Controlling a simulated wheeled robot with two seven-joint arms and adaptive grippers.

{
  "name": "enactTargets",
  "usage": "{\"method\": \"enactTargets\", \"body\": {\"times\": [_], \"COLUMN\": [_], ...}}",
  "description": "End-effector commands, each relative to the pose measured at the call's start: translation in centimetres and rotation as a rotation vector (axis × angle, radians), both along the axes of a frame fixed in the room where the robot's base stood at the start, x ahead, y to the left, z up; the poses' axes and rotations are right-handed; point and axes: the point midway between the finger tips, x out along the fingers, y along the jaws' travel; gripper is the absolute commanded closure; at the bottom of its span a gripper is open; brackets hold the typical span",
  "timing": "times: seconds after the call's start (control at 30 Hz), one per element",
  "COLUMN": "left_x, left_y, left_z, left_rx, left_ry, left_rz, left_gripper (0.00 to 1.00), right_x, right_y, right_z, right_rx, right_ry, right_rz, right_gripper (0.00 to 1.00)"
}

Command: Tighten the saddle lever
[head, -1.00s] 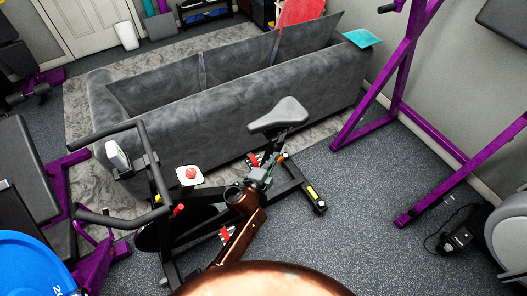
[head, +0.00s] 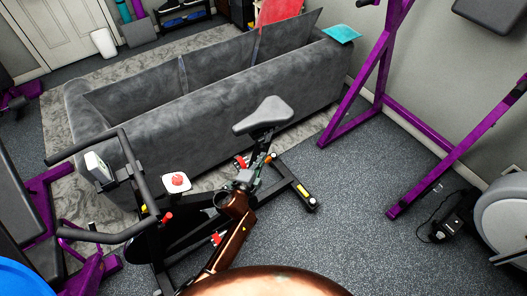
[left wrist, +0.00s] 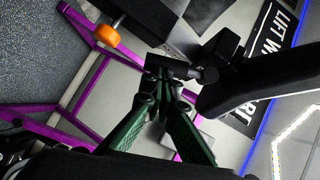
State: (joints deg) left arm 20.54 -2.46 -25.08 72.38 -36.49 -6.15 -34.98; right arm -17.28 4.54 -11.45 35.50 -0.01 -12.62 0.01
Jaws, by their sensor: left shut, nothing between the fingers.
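The exercise bike's grey saddle (head: 263,115) sits on a dark post. What looks like the saddle lever's orange end (head: 269,157) shows just below the saddle. In the left wrist view an orange knob (left wrist: 107,36) on a dark stem lies left of and beyond the fingertips. My left gripper (head: 258,168) is beside the post under the saddle. Its green fingers meet at their tips (left wrist: 165,78) in the wrist view, shut with nothing between them. They are very close to a dark bar; I cannot tell whether they touch. My right gripper is not in view.
Bike handlebars (head: 105,146) and a white pad with a red button (head: 176,182) are on the left. A grey sofa (head: 200,105) stands behind the bike. A purple rack (head: 370,90) stands to the right. Speckled floor (head: 340,215) right of the bike is clear.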

Motion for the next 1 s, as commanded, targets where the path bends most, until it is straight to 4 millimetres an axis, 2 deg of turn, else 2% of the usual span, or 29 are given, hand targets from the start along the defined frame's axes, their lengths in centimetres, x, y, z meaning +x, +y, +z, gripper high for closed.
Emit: {"method": "enactTargets", "body": {"times": [0.27, 0.5, 0.63, 0.8, 1.0], "left_x": [-2.6, -7.4, -9.4, -10.9, -11.3], "left_y": [-1.4, 1.2, 2.2, 2.9, 3.1], "left_z": [1.7, 2.5, 2.7, 2.9, 2.9], "left_rx": [-0.005, 0.001, 0.001, -0.001, -0.001], "left_ry": [0.0, -0.001, 0.0, 0.0, 0.0], "left_rz": [-0.002, -0.002, -0.002, -0.002, -0.002], "left_gripper": [1.0, 1.0, 1.0, 1.0, 1.0], "right_x": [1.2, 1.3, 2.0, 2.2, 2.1], "right_y": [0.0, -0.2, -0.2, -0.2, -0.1], "right_z": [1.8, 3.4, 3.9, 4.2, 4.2], "right_rx": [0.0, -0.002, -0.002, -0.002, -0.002], "right_ry": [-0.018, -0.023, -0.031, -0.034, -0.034], "right_rz": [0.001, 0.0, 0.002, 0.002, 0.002], "right_gripper": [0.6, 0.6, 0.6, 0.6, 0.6]}}
